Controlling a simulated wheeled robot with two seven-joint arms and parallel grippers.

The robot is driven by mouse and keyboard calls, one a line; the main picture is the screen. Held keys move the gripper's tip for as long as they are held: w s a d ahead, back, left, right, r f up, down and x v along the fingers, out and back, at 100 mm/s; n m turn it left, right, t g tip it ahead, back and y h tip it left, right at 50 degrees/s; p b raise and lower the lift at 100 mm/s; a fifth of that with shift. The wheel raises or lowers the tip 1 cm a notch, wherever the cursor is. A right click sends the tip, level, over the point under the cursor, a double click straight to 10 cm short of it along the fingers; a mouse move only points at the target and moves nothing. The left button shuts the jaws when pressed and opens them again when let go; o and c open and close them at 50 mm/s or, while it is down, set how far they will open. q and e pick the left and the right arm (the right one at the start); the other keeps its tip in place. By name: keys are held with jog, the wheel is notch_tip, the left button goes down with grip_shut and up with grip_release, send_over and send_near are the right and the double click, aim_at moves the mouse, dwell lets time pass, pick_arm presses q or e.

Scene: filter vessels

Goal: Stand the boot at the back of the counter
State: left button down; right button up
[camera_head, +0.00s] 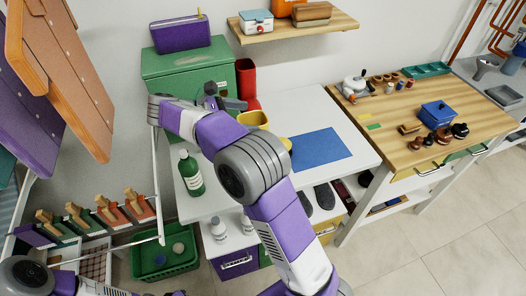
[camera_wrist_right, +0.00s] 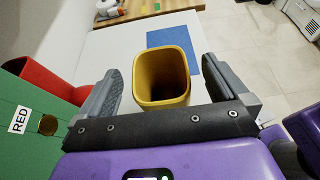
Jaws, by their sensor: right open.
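A yellow boot (camera_head: 253,119) stands on the white counter (camera_head: 290,108), its open top facing up. Its lower part is mostly hidden by my right arm; a yellow piece that looks like its toe shows beyond the arm. My right gripper (camera_head: 225,98) is open at the boot's back-left side. In the right wrist view the boot's rim (camera_wrist_right: 162,77) lies between the two spread fingers, with gaps on both sides; contact is not visible. A red boot (camera_head: 246,82) stands upright at the counter's back, against the green cabinet. My left gripper is not in view.
A green cabinet (camera_head: 190,68) carries a purple case (camera_head: 181,33). A green bottle (camera_head: 190,172) stands at the counter's left front. A blue mat (camera_head: 320,149) lies to the right. A wooden shelf (camera_head: 335,20) hangs above. Counter behind the mat is clear.

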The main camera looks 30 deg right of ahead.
jog(key=b+x, duration=0.2)
jog(key=x, duration=0.1)
jog(key=shift+d+f, duration=0.1)
jog(key=shift+d, duration=0.7)
jog(key=shift+c, duration=0.5)
jog(key=c, duration=1.6)
notch_tip(320, 180, up, 10)
jog(key=p, duration=0.5)
send_over(266, 117)
jog(key=a, duration=0.2)
jog(key=shift+w, duration=0.45)
